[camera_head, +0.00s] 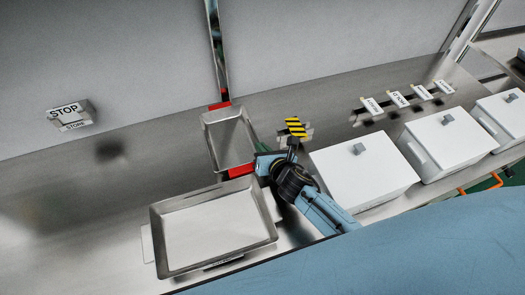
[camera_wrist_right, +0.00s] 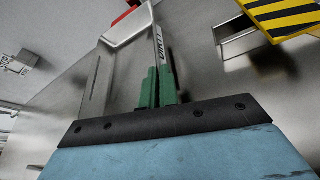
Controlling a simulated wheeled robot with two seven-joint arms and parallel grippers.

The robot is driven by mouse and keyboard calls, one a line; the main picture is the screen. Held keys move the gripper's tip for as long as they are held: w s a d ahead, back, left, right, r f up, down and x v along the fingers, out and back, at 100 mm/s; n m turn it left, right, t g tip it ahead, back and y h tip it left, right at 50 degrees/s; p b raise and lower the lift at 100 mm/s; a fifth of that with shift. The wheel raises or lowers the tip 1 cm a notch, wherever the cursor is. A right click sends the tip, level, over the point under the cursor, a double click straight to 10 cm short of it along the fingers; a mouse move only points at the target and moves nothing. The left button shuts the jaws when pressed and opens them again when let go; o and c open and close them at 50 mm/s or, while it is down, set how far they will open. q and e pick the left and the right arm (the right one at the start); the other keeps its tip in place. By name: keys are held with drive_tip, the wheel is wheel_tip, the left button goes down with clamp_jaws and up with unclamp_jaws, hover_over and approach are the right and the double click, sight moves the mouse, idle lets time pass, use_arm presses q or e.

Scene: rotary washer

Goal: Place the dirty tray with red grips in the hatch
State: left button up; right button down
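The metal tray with red grips (camera_head: 207,136) lies on the steel counter near the back wall. One red grip (camera_head: 220,106) shows at its far end and another (camera_head: 241,171) at its near end. My right gripper (camera_head: 259,148) is at the tray's right side. In the right wrist view, its green fingers (camera_wrist_right: 157,90) are close together around the tray's labelled side wall (camera_wrist_right: 161,48), seemingly clamped on it. A red grip (camera_wrist_right: 128,13) shows beyond. A narrow vertical gap (camera_head: 218,55) in the wall rises behind the tray; I cannot tell whether it is the hatch. My left gripper is not in view.
A larger metal tray (camera_head: 158,235) stands in front, at the near counter edge. White lidded boxes (camera_head: 362,168) line the right side. A yellow-black striped block (camera_head: 295,127) is just right of the gripper. The left counter is clear.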

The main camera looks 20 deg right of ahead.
drive_tip(key=shift+w+f, duration=0.1)
drive_tip(key=shift+f, duration=0.15)
drive_tip(key=c, duration=1.7)
unclamp_jaws()
